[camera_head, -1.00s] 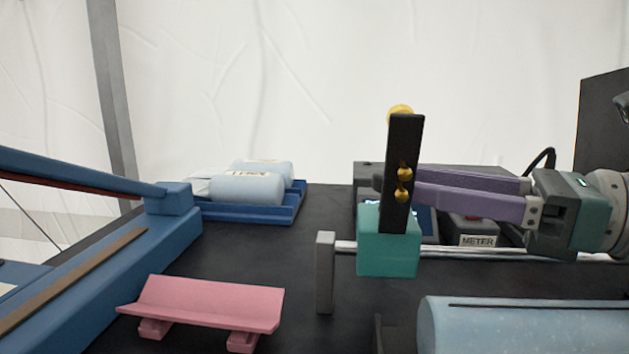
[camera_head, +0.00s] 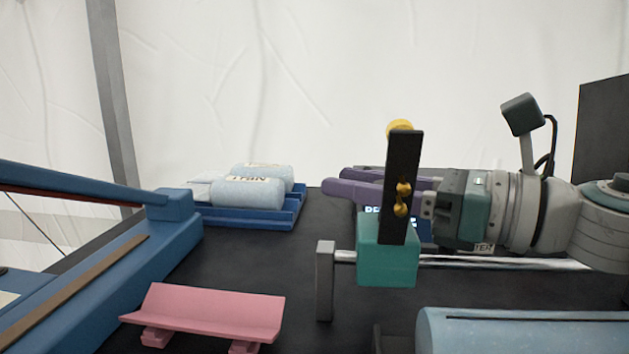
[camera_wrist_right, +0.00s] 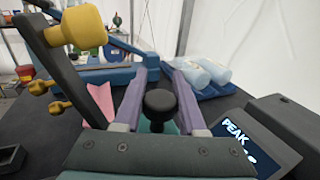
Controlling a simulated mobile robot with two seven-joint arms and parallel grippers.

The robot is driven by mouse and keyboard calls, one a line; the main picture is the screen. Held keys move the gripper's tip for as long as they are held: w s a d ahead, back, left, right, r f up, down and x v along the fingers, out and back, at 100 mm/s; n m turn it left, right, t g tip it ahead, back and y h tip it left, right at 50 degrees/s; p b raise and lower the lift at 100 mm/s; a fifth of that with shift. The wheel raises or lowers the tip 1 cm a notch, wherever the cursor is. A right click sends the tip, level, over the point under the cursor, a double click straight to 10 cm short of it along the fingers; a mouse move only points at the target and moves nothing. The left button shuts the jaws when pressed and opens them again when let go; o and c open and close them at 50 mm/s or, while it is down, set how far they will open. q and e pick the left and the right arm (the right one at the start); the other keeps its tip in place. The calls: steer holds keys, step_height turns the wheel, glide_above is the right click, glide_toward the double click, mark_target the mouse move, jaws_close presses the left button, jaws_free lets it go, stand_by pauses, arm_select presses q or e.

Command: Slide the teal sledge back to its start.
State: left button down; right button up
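The teal sledge (camera_head: 386,258) sits on a chrome rail (camera_head: 490,262), close to the grey end post (camera_head: 325,280) at the rail's left end. A black upright plate (camera_head: 403,165) with brass knobs rises in front of it in the head view. My right gripper (camera_head: 335,181) reaches leftward behind this plate, its purple fingers spread apart. In the right wrist view a round black knob (camera_wrist_right: 160,102) lies between the fingers, with a little teal showing below it. The fingers look parted around the knob. The plate hides this spot in the head view. My left gripper is out of view.
A pink cradle (camera_head: 205,312) stands at the front, beside a blue frame (camera_head: 110,275) on the left. Bottles lie in a blue tray (camera_head: 255,218) behind. A pale blue cylinder (camera_head: 520,335) is at the front right. A display box (camera_wrist_right: 250,145) is close to my right gripper.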

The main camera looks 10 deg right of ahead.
jaws_close()
stand_by(1.0)
